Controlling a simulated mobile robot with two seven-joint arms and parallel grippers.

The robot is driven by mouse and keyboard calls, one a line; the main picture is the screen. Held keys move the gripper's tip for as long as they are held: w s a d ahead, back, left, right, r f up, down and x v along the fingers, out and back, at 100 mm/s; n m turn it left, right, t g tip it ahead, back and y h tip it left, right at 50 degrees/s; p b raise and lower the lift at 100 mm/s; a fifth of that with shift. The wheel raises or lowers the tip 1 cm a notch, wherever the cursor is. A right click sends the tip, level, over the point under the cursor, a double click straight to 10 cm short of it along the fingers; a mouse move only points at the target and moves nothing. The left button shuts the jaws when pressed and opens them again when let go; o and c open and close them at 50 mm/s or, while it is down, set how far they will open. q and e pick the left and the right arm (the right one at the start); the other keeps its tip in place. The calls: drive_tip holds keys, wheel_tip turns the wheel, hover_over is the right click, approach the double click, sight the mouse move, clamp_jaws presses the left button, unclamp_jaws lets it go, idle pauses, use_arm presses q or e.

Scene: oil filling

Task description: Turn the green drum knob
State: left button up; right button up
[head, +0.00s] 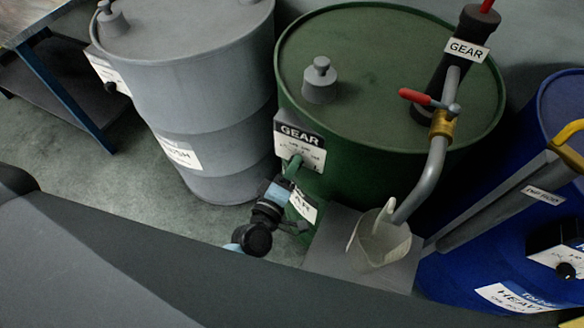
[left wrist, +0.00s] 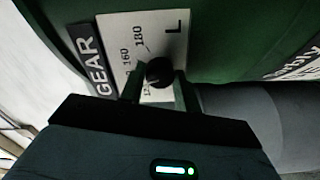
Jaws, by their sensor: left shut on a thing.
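The green drum (head: 350,60) stands at the centre of the head view. On its front is a white panel marked GEAR (head: 306,152). My left gripper (head: 293,163) reaches up to this panel from below. In the left wrist view the black round knob (left wrist: 158,72) sits on the panel, beside the printed numbers 160 and 180. My left gripper's two fingers (left wrist: 158,88) are shut on the knob, one on each side. The knob is hidden behind the gripper in the head view. My right gripper is out of view.
A beaker (head: 380,245) stands on a grey stand (head: 328,240) under the bent spout (head: 425,180) with a red-handled valve (head: 415,97). A grey drum (head: 200,70) is at left, a blue drum (head: 470,255) at right. A table (head: 60,85) stands at the far left.

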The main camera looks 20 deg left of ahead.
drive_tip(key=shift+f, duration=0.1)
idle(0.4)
use_arm(q)
drive_tip(key=o, duration=1)
drive_tip(key=shift+s+a, duration=0.25)
drive_tip(key=shift+s, duration=1.05)
drive_tip(key=shift+s+a, duration=0.25)
drive_tip(key=shift+s, duration=1)
drive_tip(key=shift+s+a, duration=0.25)
drive_tip(key=shift+s, duration=1.05)
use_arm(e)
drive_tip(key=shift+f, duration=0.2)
